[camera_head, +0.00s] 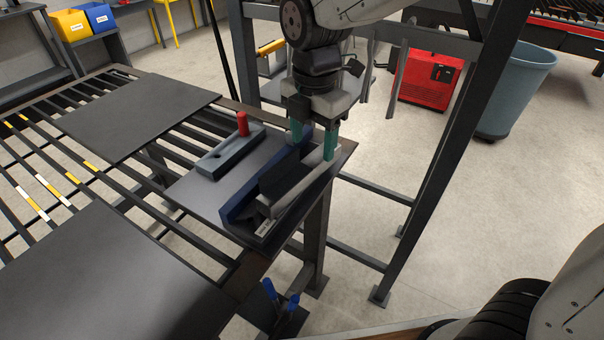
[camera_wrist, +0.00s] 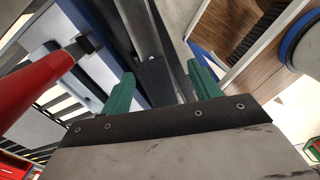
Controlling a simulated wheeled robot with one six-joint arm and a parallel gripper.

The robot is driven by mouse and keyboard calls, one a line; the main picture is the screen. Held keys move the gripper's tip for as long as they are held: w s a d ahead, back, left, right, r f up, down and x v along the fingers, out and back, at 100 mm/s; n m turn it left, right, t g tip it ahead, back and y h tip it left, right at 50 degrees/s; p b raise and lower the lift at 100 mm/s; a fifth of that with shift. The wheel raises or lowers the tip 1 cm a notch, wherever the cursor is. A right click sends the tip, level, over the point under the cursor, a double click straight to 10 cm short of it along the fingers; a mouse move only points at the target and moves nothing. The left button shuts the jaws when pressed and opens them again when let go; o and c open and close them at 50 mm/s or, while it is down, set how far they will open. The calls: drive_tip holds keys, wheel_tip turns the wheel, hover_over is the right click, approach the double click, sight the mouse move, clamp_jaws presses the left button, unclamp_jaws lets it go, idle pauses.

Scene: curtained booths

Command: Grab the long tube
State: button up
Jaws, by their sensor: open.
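The long tube (camera_head: 298,187) is a light grey metal bar. It lies along a dark blue holder (camera_head: 238,204) on a grey plate, running from near left to far right. My gripper (camera_head: 313,150) points down over the tube's far end with its two teal fingers apart. In the wrist view my open gripper (camera_wrist: 163,80) has a grey bar, which looks like the tube (camera_wrist: 146,32), running up between its fingers. A dark piece is at the bar's lower end there. I cannot tell whether either finger touches the tube.
A grey block (camera_head: 222,157) with a red handle (camera_head: 242,124) stands left of the holder on the same plate (camera_head: 195,190). A dark steel frame post (camera_head: 440,150) rises to the right. A red box (camera_head: 428,75) and a grey bin (camera_head: 514,88) stand on the floor behind.

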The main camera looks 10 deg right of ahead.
sight(302, 166)
drive_tip(key=shift+w+a+f+n, duration=0.15)
drive_tip(key=shift+a+f+n, duration=0.15)
drive_tip(key=shift+a+n, duration=0.1)
drive_tip(key=shift+a+f, duration=0.1)
drive_tip(key=shift+f, duration=0.2)
drive_tip(key=f, duration=0.7)
drive_tip(key=shift+a+f, duration=0.1)
drive_tip(key=shift+a, duration=0.3)
drive_tip(key=shift+c, duration=0.3)
drive_tip(key=shift+w, duration=0.1)
clamp_jaws()
